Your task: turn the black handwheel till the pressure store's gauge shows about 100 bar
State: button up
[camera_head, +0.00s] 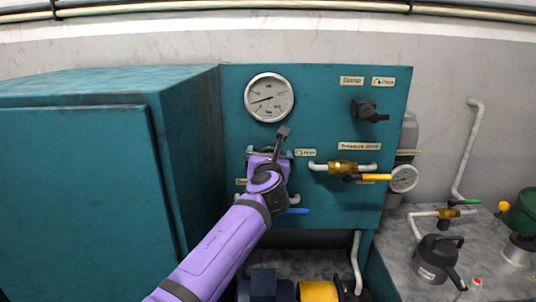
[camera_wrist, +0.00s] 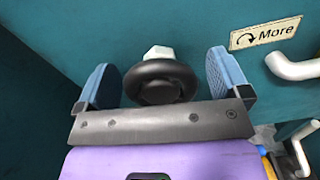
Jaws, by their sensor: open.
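The black handwheel (camera_wrist: 160,82) with a pale hex nut behind it shows in the wrist view, on the teal panel. My gripper (camera_wrist: 161,76) is open, with one blue finger on each side of the wheel. Gaps show between both fingers and the rim. In the head view my gripper (camera_head: 270,153) is at the panel below a large round gauge (camera_head: 269,97), hiding the handwheel. The large gauge's needle points to the lower left. A smaller gauge (camera_head: 404,178) sits at the right, below the "Pressure store" label (camera_head: 359,146); its reading is too small to tell.
A "More" label (camera_wrist: 265,33) with a curved arrow is right of the wheel, above a white pipe (camera_wrist: 292,67). A brass valve with a yellow lever (camera_head: 375,178) and a black knob (camera_head: 369,111) are on the panel's right. A teal cabinet (camera_head: 80,190) stands left.

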jog(key=c, duration=0.9)
jog(key=shift+m, duration=0.3)
jog(key=m, duration=0.7)
jog(key=shift+d, duration=0.1)
jog(key=m, duration=0.6)
jog(key=shift+d+f, duration=0.1)
jog(key=shift+f, duration=0.05)
jog(key=shift+m, duration=0.4)
